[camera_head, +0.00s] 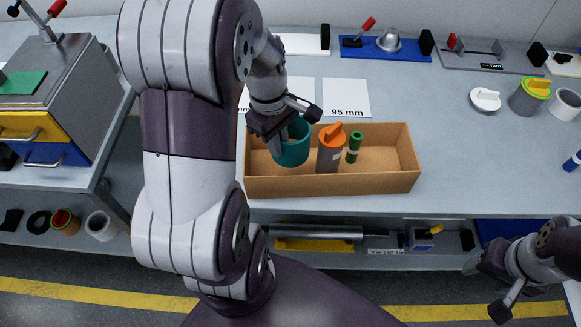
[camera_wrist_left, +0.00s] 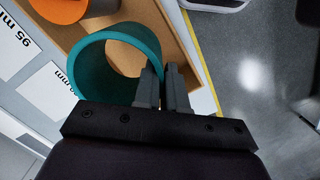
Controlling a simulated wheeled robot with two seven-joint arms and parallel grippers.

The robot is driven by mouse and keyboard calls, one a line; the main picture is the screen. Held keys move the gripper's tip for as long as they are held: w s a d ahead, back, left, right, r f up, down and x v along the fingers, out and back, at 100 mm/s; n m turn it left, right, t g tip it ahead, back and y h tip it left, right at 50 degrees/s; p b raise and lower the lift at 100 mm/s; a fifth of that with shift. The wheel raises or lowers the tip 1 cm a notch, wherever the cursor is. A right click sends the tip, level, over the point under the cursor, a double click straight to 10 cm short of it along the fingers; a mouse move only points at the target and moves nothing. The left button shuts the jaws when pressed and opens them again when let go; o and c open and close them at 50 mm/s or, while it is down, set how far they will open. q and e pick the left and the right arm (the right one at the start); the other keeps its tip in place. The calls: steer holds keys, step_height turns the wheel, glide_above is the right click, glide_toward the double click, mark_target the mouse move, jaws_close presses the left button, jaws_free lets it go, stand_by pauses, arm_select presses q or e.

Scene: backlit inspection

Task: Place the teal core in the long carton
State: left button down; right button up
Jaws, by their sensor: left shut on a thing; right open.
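The teal core (camera_head: 291,152) is a hollow cylinder at the left end of the long carton (camera_head: 331,185), a brown open box on the bench. My left gripper (camera_head: 283,133) is shut on the core's wall; the left wrist view shows the two fingers (camera_wrist_left: 163,88) pinching the rim of the teal core (camera_wrist_left: 92,72). The core's lower part is within the carton's outline; I cannot tell whether it touches the floor. An orange-capped grey cylinder (camera_head: 330,154) and a slim green cylinder (camera_head: 354,147) stand in the carton. My right gripper (camera_head: 488,287) is open and empty, low at the right.
The carton's right half (camera_head: 388,156) is bare. A white 95 mm card (camera_head: 346,98) lies behind it. A blue fixture (camera_head: 385,48) and a grey fixture (camera_head: 490,60) stand at the back. A green-ringed cylinder (camera_head: 529,96) is at the right. A lower shelf holds a metal roller (camera_head: 318,233).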

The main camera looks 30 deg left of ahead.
mark_target(280, 164)
arm_select(q)
steer(key=f, duration=0.4)
steer(key=f+b, duration=0.1)
steer(key=f, duration=0.3)
steer(key=shift+w+f, duration=0.2)
steer(key=shift+f, duration=0.05)
steer(key=shift+w, duration=0.1)
steer(key=c, duration=1.2)
jaws_free()
steer(key=shift+f, duration=0.1)
